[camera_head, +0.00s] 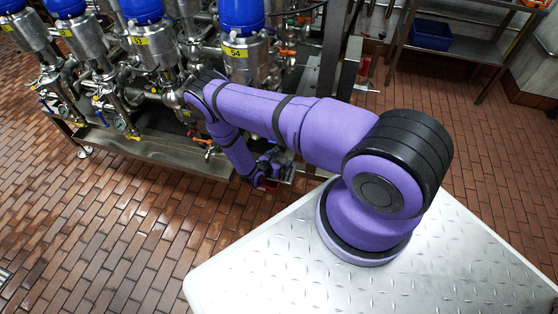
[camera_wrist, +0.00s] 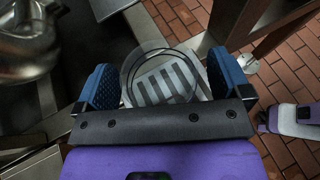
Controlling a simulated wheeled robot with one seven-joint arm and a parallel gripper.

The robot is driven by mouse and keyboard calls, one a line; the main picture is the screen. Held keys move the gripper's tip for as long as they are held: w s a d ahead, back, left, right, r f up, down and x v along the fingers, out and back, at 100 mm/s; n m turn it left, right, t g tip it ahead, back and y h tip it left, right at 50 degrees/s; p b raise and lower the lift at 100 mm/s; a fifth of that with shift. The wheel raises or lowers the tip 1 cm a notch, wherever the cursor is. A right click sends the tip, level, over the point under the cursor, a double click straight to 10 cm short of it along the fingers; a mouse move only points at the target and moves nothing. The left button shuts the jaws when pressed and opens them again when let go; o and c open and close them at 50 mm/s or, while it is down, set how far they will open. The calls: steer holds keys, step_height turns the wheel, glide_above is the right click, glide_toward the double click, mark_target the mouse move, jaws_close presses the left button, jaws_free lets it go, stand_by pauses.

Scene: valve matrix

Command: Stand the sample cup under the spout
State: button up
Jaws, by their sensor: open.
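In the wrist view a clear round cup (camera_wrist: 127,72) shows between the two blue finger pads of my gripper (camera_wrist: 163,68). A pale slotted plate (camera_wrist: 150,92) shows through and below the cup. The pads are wide apart on either side of the cup; I cannot tell whether either touches it. In the head view my gripper (camera_head: 275,172) is low, to the right of the steel tray under the valves, and partly hidden by my arm. The cup cannot be made out there. I cannot clearly identify the spout in either view.
The valve rack with blue-topped steel valves (camera_head: 240,55) stands on the left, above a steel drip tray (camera_head: 160,150). A shelf with a blue bin (camera_head: 430,35) is behind. Brick floor (camera_head: 90,240) is clear at front left.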

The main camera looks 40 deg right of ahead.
steer(key=shift+r, duration=0.1)
steer(key=shift+r, duration=0.25)
steer(key=v, duration=1.2)
steer(key=shift+r, duration=0.4)
